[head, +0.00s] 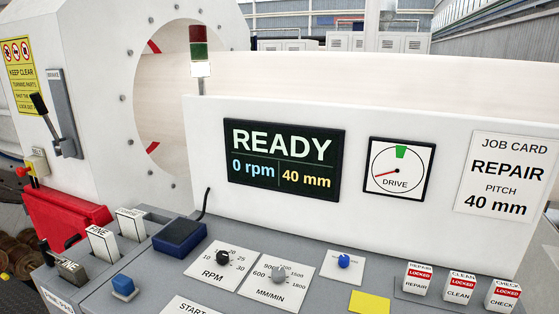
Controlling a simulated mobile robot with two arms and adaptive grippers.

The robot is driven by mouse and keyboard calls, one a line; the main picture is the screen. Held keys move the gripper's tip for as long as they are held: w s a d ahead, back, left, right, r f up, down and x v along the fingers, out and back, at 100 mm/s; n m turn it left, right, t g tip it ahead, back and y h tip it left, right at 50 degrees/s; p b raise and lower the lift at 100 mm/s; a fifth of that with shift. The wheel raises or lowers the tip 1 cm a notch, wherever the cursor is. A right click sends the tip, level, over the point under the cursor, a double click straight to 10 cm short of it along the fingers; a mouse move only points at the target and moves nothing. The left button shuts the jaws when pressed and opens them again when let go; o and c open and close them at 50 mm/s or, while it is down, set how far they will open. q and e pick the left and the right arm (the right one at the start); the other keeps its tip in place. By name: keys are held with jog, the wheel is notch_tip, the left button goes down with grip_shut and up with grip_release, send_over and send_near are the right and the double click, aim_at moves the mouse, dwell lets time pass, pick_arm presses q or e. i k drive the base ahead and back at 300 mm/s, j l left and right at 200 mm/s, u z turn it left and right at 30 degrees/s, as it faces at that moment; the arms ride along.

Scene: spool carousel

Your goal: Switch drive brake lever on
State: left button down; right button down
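The brake lever (45,116) has a black grip and a thin grey stem. It sits on a grey plate marked BRAKE (65,118) on the white machine housing at the left. The grip tilts up and to the left, away from the plate. A round DRIVE gauge (400,170) on the white panel shows its red needle pointing to the lower left, away from the green mark at the top. The display (284,164) reads READY, 0 rpm and 40 mm. Neither of my grippers shows in the head view.
A red box (65,218) and a red knob (22,172) are below the lever. The grey console (130,290) carries labelled blocks, an RPM knob (222,257), a MM/MIN knob (278,273) and locked REPAIR, CLEAN and CHECK blocks (460,287). A yellow warning sign (20,75) is at the left.

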aim_at(37, 99)
jog(key=u, duration=1.35)
jog(key=i+j+u, duration=0.15)
jog(key=i+u, duration=0.65)
jog(key=i, duration=0.15)
